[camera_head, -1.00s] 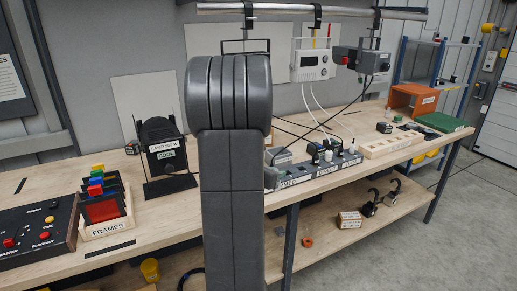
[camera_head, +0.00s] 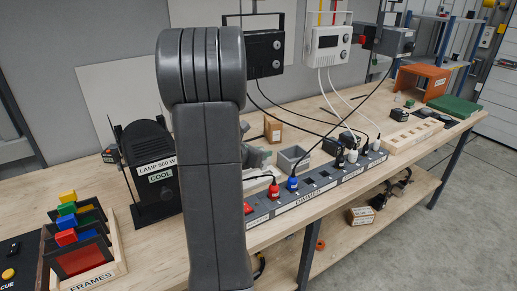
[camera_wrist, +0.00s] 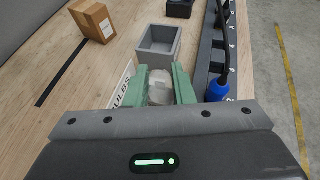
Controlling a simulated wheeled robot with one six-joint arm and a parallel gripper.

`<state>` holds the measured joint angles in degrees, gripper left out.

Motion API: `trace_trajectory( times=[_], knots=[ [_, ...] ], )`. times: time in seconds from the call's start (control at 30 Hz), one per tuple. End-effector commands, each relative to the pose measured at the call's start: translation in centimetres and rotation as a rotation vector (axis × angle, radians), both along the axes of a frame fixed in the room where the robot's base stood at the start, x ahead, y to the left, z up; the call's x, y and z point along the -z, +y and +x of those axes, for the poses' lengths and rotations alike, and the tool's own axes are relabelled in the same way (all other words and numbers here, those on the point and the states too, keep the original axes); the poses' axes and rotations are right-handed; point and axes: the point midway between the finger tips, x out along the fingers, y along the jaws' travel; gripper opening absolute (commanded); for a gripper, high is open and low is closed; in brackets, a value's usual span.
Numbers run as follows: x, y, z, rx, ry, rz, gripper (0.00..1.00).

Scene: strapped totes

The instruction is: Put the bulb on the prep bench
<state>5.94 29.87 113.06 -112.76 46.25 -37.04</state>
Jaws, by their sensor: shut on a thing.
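My gripper (camera_wrist: 160,69) has two green fingers and is shut on the bulb (camera_wrist: 160,92), a pale, whitish thing between them in the wrist view. The fingers hide the bulb's sides. The gripper is over the wooden bench (camera_wrist: 103,73), just on the near side of a grey open box (camera_wrist: 174,32) and beside a label reading BULBS. In the head view the bench (camera_head: 160,238) runs across the picture and my arm hides most of the gripper and the bulb. I cannot tell whether the bulb touches the bench.
A power strip (camera_head: 318,186) with plugs and cables lies along the front edge, right of the gripper. A brown carton (camera_head: 273,129) stands behind. Bare bench lies around the carton.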

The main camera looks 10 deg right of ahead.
Motion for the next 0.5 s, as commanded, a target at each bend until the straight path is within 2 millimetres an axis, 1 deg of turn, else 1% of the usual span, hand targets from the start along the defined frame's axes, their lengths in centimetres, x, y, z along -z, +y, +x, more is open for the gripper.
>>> trace_trajectory(
  times=[0.03,0.17,0.3,0.4,0.5],
  knots=[
    [1.0,0.0,0.0,-0.001,0.002,0.000,0.00],
    [2.7,0.0,0.0,0.000,0.003,-0.001,0.00],
    [5.0,0.0,0.0,-0.001,0.006,-0.001,0.00],
    [6.3,0.0,-0.1,-0.001,0.003,0.000,0.00],
    [6.9,0.0,0.0,0.000,0.001,0.000,0.00]
  ],
)
